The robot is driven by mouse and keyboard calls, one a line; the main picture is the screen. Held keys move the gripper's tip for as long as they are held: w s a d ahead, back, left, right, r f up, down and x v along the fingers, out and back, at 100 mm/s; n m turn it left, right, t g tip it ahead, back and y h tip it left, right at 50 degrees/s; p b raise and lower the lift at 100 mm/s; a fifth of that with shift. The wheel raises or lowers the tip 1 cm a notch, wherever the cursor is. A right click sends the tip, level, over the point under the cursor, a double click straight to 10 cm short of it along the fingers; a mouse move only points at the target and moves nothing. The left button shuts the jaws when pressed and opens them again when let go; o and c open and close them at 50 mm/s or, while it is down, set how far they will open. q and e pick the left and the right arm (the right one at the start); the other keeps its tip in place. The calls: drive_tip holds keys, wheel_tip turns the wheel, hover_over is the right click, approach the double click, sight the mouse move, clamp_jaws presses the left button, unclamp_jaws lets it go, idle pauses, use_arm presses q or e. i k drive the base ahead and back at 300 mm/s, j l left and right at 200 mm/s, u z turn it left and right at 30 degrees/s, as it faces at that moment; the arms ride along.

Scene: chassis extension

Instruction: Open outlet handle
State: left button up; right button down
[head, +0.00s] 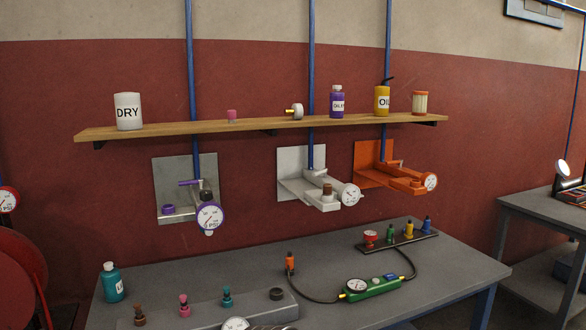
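Three wall-mounted air units hang under the shelf, each on a blue pipe. The left unit has a grey backplate (172,168), a purple handle (190,183) lying roughly level across the pipe, and a purple-rimmed gauge (210,216). The middle unit is white (321,203) with a brown knob (327,190) and a gauge (350,195). The right unit is orange (405,183) with a gauge (431,182). I cannot tell which part is the outlet handle. Neither of my grippers is in view.
A wooden shelf (265,127) with bottles and cans juts out above the units. The grey table (330,255) below holds a teal bottle (112,283), a grey block (255,308) with several fittings, and a green gauge device (373,288) with a black hose.

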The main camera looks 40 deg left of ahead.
sight(325, 170)
drive_tip(key=i+l+u, duration=0.1)
drive_tip(key=u, duration=0.35)
drive_tip(key=l+u, duration=0.2)
drive_tip(key=u, duration=0.2)
drive_tip(key=i+l+u, duration=0.1)
drive_tip(key=u, duration=0.35)
drive_tip(key=l+u, duration=0.3)
drive_tip(key=u, duration=0.15)
drive_tip(key=l+u, duration=0.1)
drive_tip(key=l, duration=0.35)
drive_tip(key=l+u, duration=0.1)
drive_tip(key=l, duration=0.35)
drive_tip(key=k+l+u, duration=0.1)
drive_tip(key=l, duration=0.35)
drive_tip(key=k+l+u, duration=0.15)
drive_tip(key=l, duration=0.3)
drive_tip(key=l+u, duration=0.1)
drive_tip(key=l, duration=0.4)
drive_tip(key=k+l+u, duration=0.1)
drive_tip(key=l, duration=0.3)
drive_tip(key=k, duration=0.05)
